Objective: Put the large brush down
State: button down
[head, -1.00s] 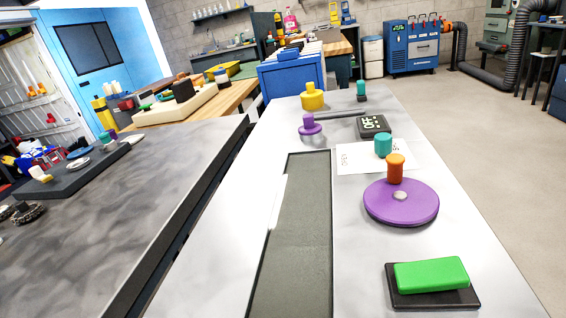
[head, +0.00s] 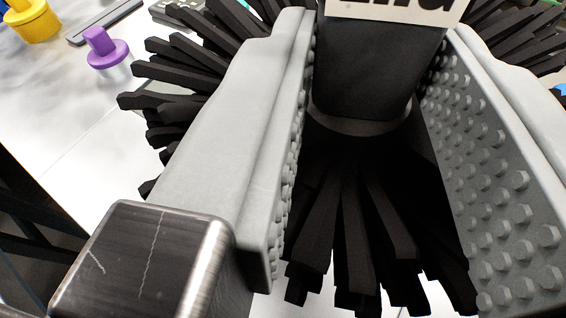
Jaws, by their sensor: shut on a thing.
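My gripper (head: 375,40) fills the near part of the head view, with its grey, studded jaws on either side of the large brush's dark block (head: 370,85). It is shut on this brush. The brush has thick black bristles (head: 345,235) that fan out below and to both sides of the jaws. A white label (head: 395,10) with dark letters on the block is cut off by the top edge. White surface shows around the bristles. Whether the bristle tips touch it I cannot tell.
A purple knobbed piece (head: 105,50) and a yellow one (head: 32,20) stand on the pale tabletop (head: 60,95) at the upper left, beside a dark flat bar (head: 105,22). The tabletop's edge runs down the left side. The brush hides most of the surface.

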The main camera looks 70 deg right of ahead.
notch_tip(320, 180, down, 10)
jog(key=shift+r, duration=0.1)
dwell(0.4)
jog(key=c, duration=1.1)
grip_release()
jog(key=shift+a, duration=0.2)
jog(key=v, duration=1.1)
jog(key=shift+s+a+r, duration=0.1)
jog(key=shift+a+r, duration=0.1)
jog(key=shift+a, duration=0.05)
